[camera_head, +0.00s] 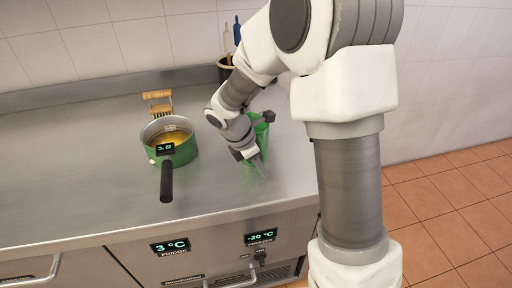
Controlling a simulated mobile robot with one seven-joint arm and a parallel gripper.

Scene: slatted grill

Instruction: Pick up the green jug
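The green jug (262,133) stands on the steel counter, right of the middle of the view. My arm and gripper cover much of it, so its full outline is hidden. My gripper (256,140) is at the jug, with dark finger parts showing at its upper right and lower left. I cannot tell whether the fingers touch the jug or stand apart from it.
A green pan (184,157) with yellow contents and a dark handle pointing forward stands left of the jug. A wooden-topped item (158,103) is behind it. A dark container (224,72) stands near the wall. The counter's left side (60,175) is clear.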

